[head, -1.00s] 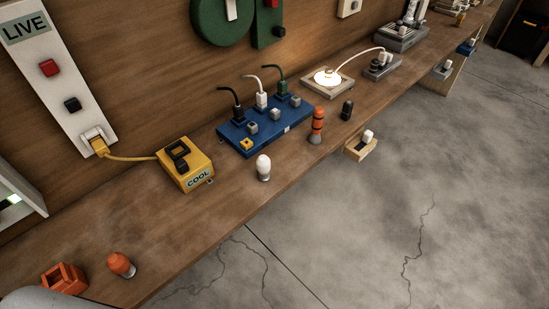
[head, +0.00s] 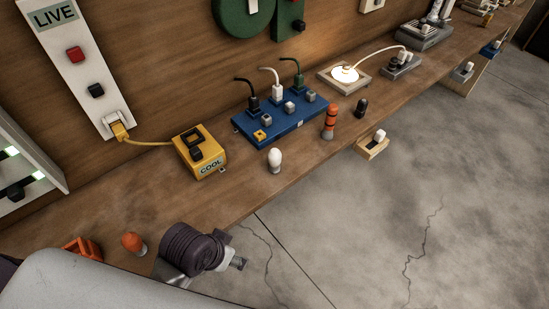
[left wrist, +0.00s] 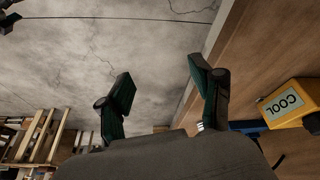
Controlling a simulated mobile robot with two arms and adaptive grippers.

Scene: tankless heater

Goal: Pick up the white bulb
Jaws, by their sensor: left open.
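The white bulb (head: 275,160) stands upright near the front edge of the wooden bench in the head view, between the yellow COOL box and the orange-and-black striped piece. In the left wrist view I cannot make it out for certain. My left arm reaches in from the lower left in the head view, its dark wrist at the bench's front edge, left of and nearer than the bulb. In the left wrist view my left gripper (left wrist: 161,78) has its two dark fingers spread, with nothing between them but floor.
The yellow COOL box (head: 200,153) and blue socket block (head: 281,119) with plugs stand behind the bulb. A striped orange-and-black piece (head: 330,122) is to its right. An orange bulb (head: 133,243) and orange holder (head: 82,250) lie near my arm. Open floor lies in front.

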